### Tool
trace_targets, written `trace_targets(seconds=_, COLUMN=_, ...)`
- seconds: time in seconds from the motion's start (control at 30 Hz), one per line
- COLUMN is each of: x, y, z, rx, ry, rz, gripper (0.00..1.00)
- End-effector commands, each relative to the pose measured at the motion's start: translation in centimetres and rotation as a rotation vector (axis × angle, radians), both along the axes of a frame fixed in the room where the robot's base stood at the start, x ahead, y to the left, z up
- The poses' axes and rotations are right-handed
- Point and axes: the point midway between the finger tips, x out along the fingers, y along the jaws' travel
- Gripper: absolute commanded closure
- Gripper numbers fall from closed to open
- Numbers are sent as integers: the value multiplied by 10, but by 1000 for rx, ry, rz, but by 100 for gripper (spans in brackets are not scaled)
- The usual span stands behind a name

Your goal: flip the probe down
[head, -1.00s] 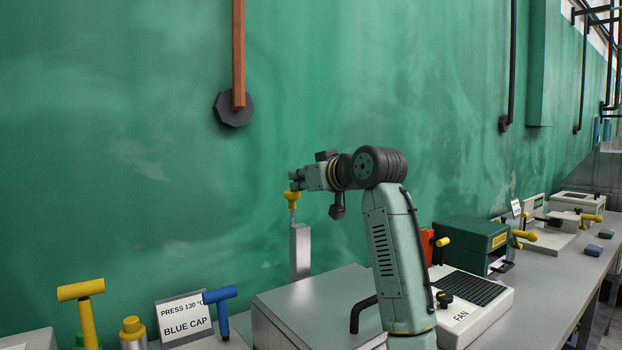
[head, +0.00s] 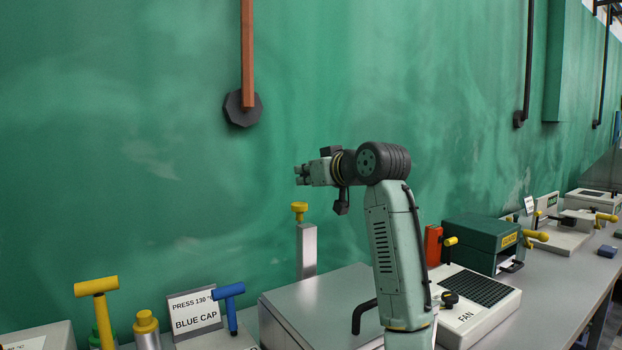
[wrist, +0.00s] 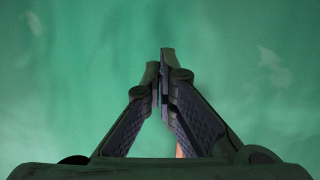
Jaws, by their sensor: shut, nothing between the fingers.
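A yellow knob (head: 299,207) on a short thin rod tops an upright grey post (head: 307,250) behind the steel box in the head view. It is the likeliest probe, but I see no label on it. My gripper (head: 298,175) is above the knob, pointing left, with a visible gap between them. In the wrist view the fingers of my gripper (wrist: 162,70) meet at the tips and hold nothing. The knob cannot be made out in the wrist view.
A steel box (head: 325,292) stands below my arm. A fan unit (head: 485,305), a green box (head: 478,242) and a red block (head: 433,245) stand to the right. Yellow (head: 98,290) and blue (head: 228,298) T-handles stand at left. The green wall is behind.

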Motion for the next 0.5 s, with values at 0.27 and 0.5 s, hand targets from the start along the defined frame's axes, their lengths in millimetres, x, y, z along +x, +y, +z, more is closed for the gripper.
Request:
trace_targets(seconds=0.27, x=-54, y=-42, z=8, rx=1, ry=-5, rz=-5, gripper=100)
trace_targets(seconds=0.5, x=-75, y=-57, z=16, rx=2, ry=-2, rz=-3, gripper=100)
